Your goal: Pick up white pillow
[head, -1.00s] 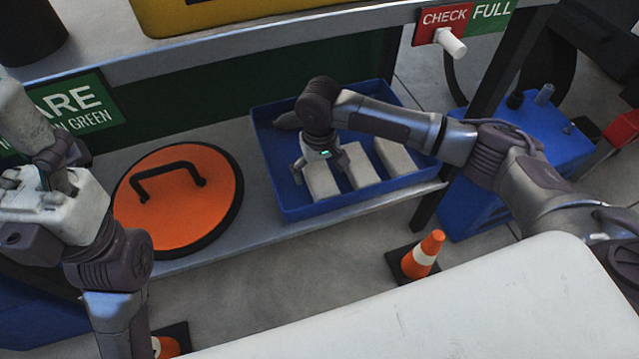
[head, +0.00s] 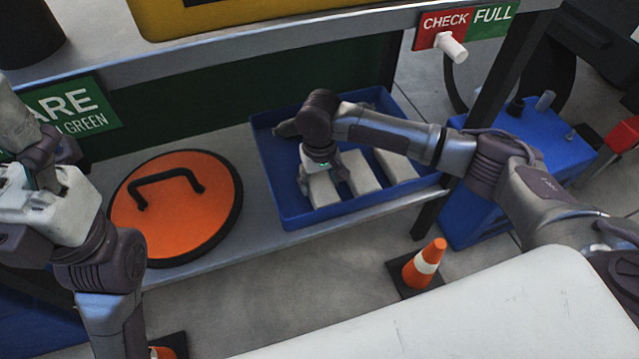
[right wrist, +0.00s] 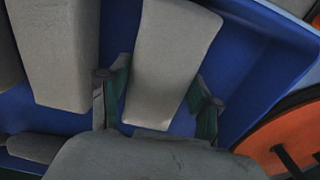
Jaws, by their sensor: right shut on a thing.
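Several white pillow-like blocks lie in a blue tray (head: 290,217). The leftmost white pillow (head: 322,189) is under my right gripper (head: 318,168), which is shut on it. In the right wrist view the two fingers of the right gripper (right wrist: 158,100) stand on either side of this white pillow (right wrist: 172,50). Its far part extends beyond the fingers. The middle white pillow (head: 360,174) and the right white pillow (head: 396,165) lie beside it. My left gripper (head: 35,180) is at the left edge, away from the tray; its fingers are unclear.
The tray sits on a low grey shelf (head: 262,243) beside an orange round lid (head: 170,215) with a black handle. The upper shelf edge (head: 290,42) is above. Traffic cone (head: 425,262) and blue container (head: 530,150) stand at right.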

